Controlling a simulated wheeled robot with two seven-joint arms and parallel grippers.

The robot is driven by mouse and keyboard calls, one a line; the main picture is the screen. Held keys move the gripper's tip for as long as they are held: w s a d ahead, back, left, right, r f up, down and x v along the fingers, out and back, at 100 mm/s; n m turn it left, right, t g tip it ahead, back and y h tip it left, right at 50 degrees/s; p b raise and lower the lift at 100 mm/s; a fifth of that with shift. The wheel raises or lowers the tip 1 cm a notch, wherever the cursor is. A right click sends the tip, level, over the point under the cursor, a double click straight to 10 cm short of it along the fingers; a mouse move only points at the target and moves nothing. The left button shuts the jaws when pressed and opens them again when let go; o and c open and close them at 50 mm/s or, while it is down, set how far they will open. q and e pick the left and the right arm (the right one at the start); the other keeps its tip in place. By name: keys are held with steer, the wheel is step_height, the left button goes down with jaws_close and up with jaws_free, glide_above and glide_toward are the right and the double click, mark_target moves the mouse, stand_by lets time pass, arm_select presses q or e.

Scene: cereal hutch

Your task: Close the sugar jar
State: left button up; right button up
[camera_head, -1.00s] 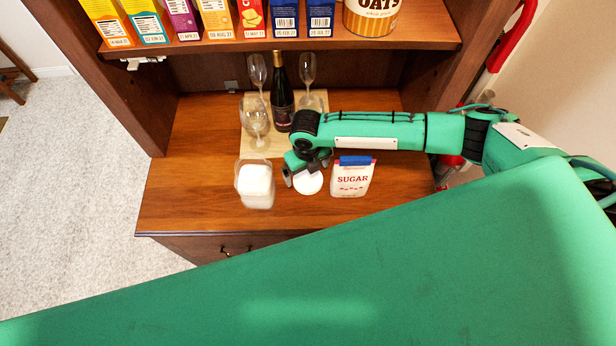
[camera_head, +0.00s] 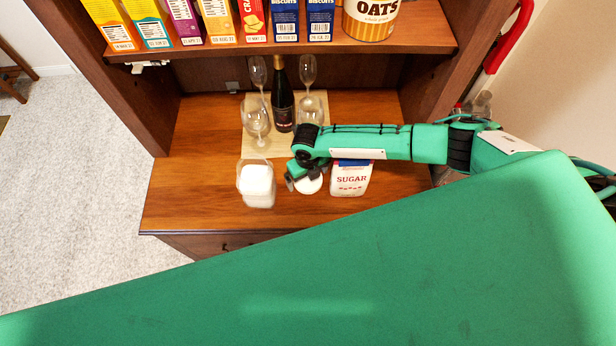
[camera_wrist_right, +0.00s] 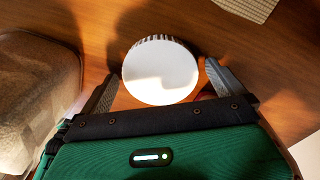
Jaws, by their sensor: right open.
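The sugar jar (camera_head: 257,187) is a clear jar filled with white sugar, open at the top, on the hutch counter. Part of it shows at the left of the right wrist view (camera_wrist_right: 40,85). The white round lid (camera_head: 309,185) lies on the counter to the right of the jar. In the right wrist view the lid (camera_wrist_right: 160,72) sits between my right gripper's fingers, white face up with a ridged edge. My right gripper (camera_wrist_right: 160,88) is open, one finger on each side of the lid. My left gripper is not in view.
A sugar bag (camera_head: 350,180) stands just right of the lid. Behind are a dark bottle (camera_head: 282,98) and several wine glasses (camera_head: 256,120) on a light board (camera_head: 263,150). Boxes and an oats tin (camera_head: 371,18) fill the shelf above. The counter left of the jar is clear.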

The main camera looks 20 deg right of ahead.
steer(key=c, duration=0.9)
steer(key=shift+r, duration=0.15)
steer(key=shift+r+b, duration=2.2)
steer(key=shift+r, duration=7.7)
